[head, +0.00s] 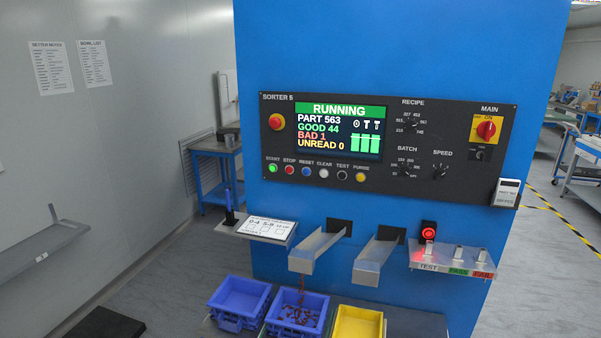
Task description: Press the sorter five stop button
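The blue machine (290,60) stands in the middle of the head view, with a dark control panel (400,187) labelled SORTER 5. The red STOP button (289,171) sits in the row of buttons below the screen, between the green START button (273,168) and the blue RESET button (306,172). START looks lit. The screen (340,130) reads RUNNING, part 563, good 44, bad 1, unread 0. My gripper is not in view.
Two metal chutes (314,250) stick out below the panel; small parts fall from the left one into a blue bin (297,313). Another blue bin (240,298) and a yellow bin (357,326) flank it. A shelf (457,259) with a red-lit tester juts out right. Floor at left is mostly clear.

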